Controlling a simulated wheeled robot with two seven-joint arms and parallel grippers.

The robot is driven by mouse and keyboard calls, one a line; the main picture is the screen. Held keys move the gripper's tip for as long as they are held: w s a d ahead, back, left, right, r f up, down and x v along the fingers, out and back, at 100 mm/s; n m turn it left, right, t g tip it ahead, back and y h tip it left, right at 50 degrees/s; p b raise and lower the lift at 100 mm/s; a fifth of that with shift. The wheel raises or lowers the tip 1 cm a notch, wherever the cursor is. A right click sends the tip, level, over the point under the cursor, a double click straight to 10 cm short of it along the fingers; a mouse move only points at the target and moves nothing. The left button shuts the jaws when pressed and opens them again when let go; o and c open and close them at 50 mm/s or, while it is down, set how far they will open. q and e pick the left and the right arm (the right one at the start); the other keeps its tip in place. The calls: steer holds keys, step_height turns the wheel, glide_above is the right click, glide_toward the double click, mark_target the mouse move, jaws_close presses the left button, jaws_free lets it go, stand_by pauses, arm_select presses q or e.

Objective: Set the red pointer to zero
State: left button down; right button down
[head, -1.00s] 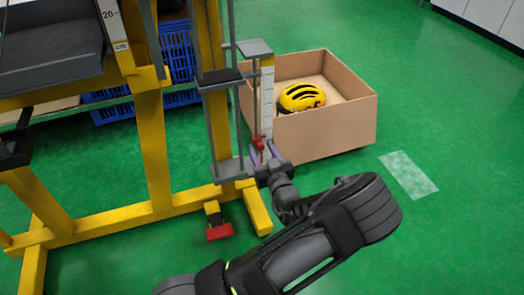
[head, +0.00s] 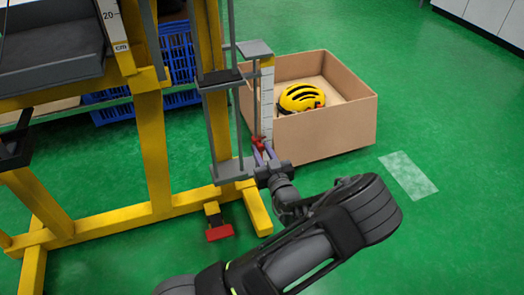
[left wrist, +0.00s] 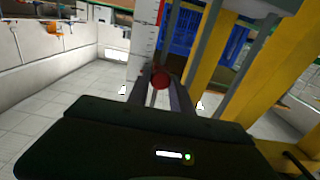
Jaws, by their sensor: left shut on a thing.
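The red pointer (head: 258,143) sits low on the white scale (head: 267,95) beside the tower. My left gripper (head: 262,150) is shut on the red pointer, with its fingers close together around it. In the left wrist view the round red knob of the pointer (left wrist: 160,79) lies between the two fingertips, and the white scale (left wrist: 144,42) rises behind it. The scale's marks are too small to read, so the exact reading cannot be told. My right gripper is not in view.
The yellow tower frame (head: 155,150) and grey rods (head: 219,125) stand close left of my gripper. A cardboard box (head: 335,130) with a yellow helmet (head: 300,97) stands just behind it. A red foot pedal (head: 220,232) is on the floor. The green floor at right is open.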

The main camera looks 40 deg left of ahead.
arm_select(q)
steer(key=shift+r, duration=0.1)
stand_by(0.7)
